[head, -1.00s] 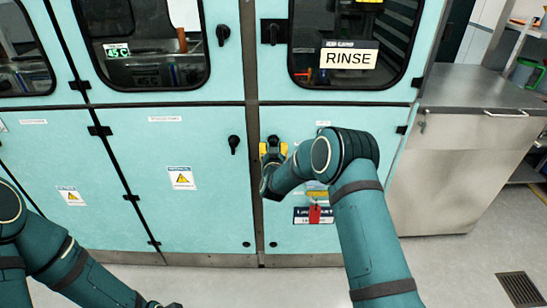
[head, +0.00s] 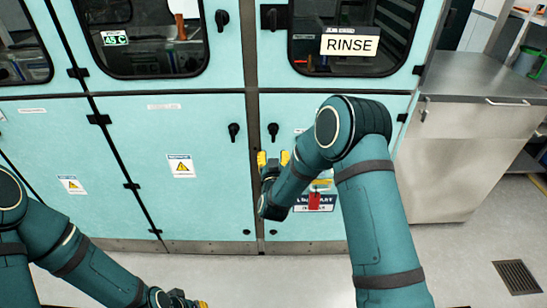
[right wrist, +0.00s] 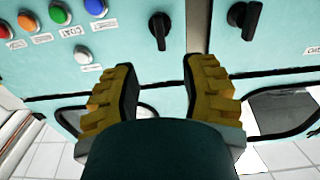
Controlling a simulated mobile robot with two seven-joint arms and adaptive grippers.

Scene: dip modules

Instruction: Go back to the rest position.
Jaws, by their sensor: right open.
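My right gripper (head: 273,160) is in front of the teal cabinet (head: 210,210), just below a black knob (head: 272,130) on the lower right door. Its yellow fingers are apart with nothing between them. In the right wrist view, the open right gripper (right wrist: 161,75) shows two black knobs, one (right wrist: 160,30) beyond the gap and one (right wrist: 243,18) to the right, apart from the fingers. My left gripper (head: 187,301) shows only in part at the bottom edge of the head view, so its jaws cannot be made out.
A RINSE sign (head: 350,42) hangs on the upper right window. Another black knob (head: 233,131) is on the lower middle door. A steel counter (head: 470,95) stands at the right. Coloured buttons (right wrist: 57,14) show in the right wrist view.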

